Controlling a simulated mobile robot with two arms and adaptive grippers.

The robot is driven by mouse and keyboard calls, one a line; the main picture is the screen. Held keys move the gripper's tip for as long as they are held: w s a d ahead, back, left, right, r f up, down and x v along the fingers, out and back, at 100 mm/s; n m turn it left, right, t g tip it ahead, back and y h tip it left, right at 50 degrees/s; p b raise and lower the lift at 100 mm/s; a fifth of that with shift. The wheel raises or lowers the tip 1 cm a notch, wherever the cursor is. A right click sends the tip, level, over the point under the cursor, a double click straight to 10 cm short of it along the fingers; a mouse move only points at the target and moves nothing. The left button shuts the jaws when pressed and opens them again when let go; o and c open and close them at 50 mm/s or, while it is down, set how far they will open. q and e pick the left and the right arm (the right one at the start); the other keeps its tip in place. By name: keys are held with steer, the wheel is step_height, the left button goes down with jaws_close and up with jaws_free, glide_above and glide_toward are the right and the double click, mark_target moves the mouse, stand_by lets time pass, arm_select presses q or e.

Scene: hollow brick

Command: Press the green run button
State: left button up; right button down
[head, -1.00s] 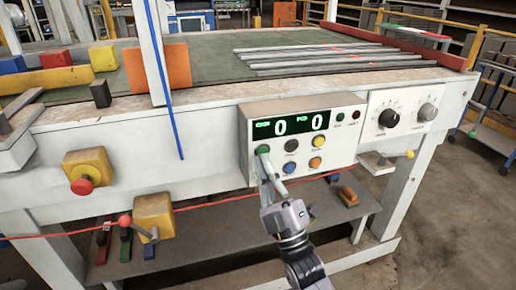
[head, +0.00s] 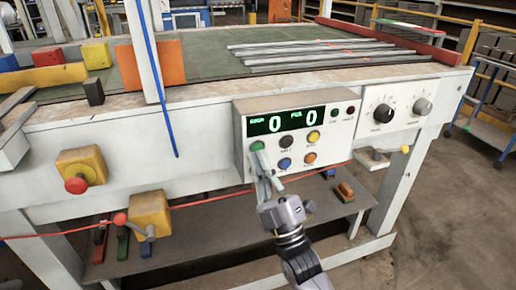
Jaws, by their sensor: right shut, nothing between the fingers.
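The green run button (head: 257,146) is at the upper left of the button group on the white control box (head: 329,148), below the display (head: 286,121), which reads 0 and 0. My right gripper (head: 262,160) is shut and empty. Its fingertips are right at the lower edge of the green button; I cannot tell whether they touch it or press it in. The gripper body sits below the box, in front of its lower left corner. My left gripper is not in view.
Black (head: 286,141), yellow (head: 313,137), blue (head: 284,163) and orange (head: 309,158) buttons sit close by. A knob panel (head: 401,107) is to the right. A red emergency stop (head: 76,185) is at left. A red cord (head: 215,199) runs below the box.

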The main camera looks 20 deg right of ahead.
steer(key=shift+w, duration=0.15)
steer(key=shift+w, duration=0.3)
stand_by(0.3)
steer(key=shift+w, duration=0.1)
stand_by(0.3)
